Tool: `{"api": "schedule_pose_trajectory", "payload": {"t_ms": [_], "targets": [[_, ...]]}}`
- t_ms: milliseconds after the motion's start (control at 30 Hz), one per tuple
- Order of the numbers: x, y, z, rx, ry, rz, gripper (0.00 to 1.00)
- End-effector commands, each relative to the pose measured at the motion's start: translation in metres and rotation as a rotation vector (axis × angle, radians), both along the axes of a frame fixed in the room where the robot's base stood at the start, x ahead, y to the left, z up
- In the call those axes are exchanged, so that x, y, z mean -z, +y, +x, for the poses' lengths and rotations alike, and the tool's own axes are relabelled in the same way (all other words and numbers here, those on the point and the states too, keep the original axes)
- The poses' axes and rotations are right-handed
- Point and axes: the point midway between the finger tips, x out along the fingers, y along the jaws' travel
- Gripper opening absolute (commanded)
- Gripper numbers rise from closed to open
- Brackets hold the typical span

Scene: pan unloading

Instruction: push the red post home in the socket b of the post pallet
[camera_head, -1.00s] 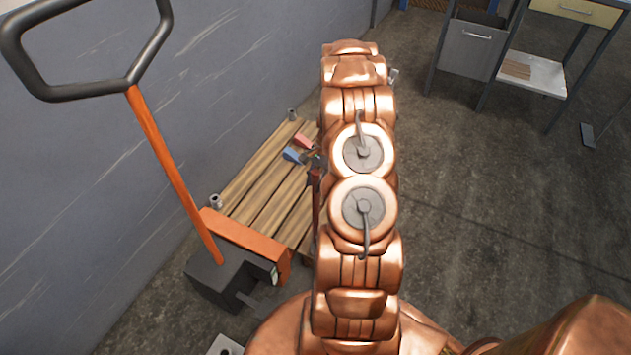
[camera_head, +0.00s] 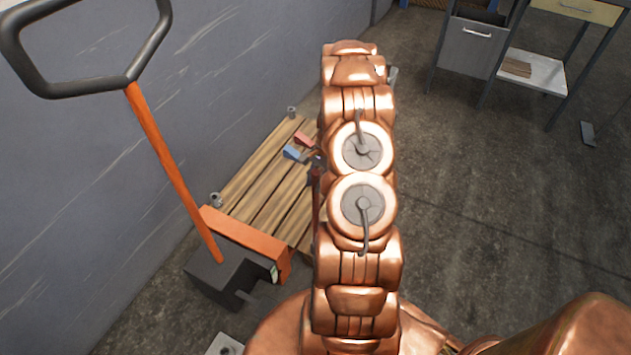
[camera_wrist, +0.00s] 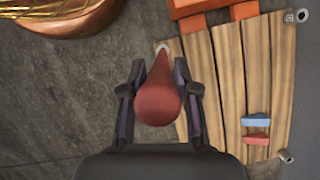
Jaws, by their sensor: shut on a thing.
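The red post (camera_wrist: 158,98) is between the two dark fingers of my gripper (camera_wrist: 160,78) in the wrist view, and the gripper is shut on it. Its wide round end faces the camera, and its narrow far end meets a pale grey socket rim (camera_wrist: 162,47) at the pallet's edge. How deep it sits there is hidden. In the head view a thin strip of the red post (camera_head: 316,200) shows beside my arm, which hides most of the gripper. The wooden post pallet (camera_head: 262,190) has other grey sockets (camera_head: 215,199) at its corners. I see no letters on them.
A blue block (camera_wrist: 256,119) and a red block (camera_wrist: 256,139) lie on the pallet. An orange pallet jack (camera_head: 245,243) with a tall handle stands at its near end. A grey wall (camera_head: 120,150) runs along the left. Open floor (camera_head: 480,220) lies to the right.

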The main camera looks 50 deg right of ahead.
Motion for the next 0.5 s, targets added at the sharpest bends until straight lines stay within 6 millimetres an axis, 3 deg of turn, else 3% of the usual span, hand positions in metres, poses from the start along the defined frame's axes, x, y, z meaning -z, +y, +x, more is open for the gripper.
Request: {"api": "schedule_pose_trajectory", "payload": {"t_ms": [500], "targets": [[0.0054,0.0000,0.0001,0.000,0.000,0.000,0.00]]}}
